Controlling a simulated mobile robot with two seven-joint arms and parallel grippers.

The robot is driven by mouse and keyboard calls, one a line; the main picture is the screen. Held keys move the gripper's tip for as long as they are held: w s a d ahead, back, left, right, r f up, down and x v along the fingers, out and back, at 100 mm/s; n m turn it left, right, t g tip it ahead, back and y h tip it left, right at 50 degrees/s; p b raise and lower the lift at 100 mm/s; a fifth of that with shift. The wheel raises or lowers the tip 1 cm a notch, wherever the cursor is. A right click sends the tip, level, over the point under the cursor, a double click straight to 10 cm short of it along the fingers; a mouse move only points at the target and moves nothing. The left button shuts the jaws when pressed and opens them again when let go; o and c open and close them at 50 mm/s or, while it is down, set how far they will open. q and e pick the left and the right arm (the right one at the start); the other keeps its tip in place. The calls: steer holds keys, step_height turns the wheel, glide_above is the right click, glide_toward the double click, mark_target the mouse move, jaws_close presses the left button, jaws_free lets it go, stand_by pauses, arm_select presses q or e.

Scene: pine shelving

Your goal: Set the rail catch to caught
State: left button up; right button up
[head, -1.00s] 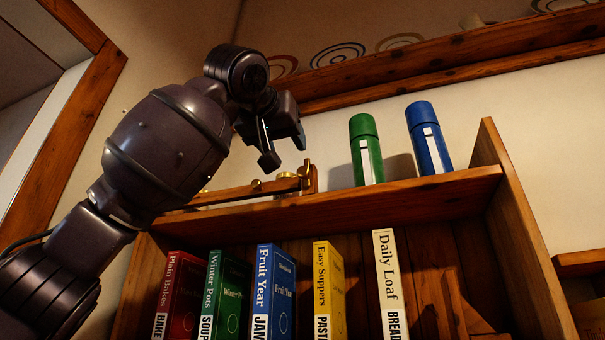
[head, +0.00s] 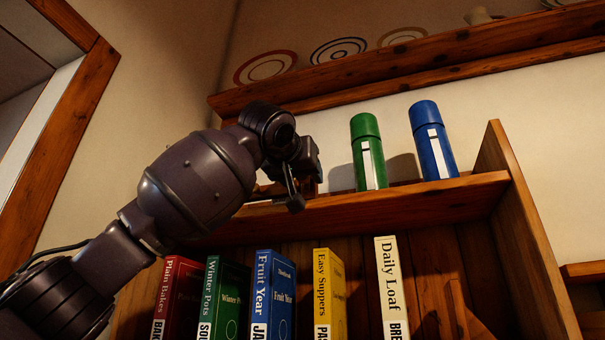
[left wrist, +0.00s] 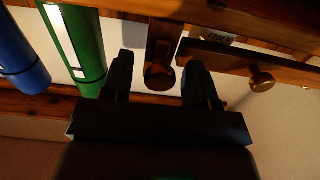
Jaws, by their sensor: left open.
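The wooden rail (left wrist: 225,62) with a brass knob (left wrist: 262,82) shows in the left wrist view, which looks upside down. Next to it a separate wooden piece with a dark round end (left wrist: 159,76) lies between my left fingers in the picture. I cannot tell which part is the catch, or its setting. My left gripper (left wrist: 159,68) is open, with a finger on each side of that piece and no clear contact. In the head view my left gripper (head: 305,190) is at the top shelf, and my arm hides most of the rail.
A green bottle (head: 367,155) and a blue bottle (head: 432,142) stand on the top shelf (head: 400,203), right of my gripper. Several books, including Daily Loaf (head: 391,285), stand below. A plate ledge (head: 440,62) runs above. A side panel (head: 500,160) bounds the shelf at right.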

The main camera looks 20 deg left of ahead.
arm_select(q)
steer(key=shift+c, duration=0.5)
steer(key=c, duration=0.8)
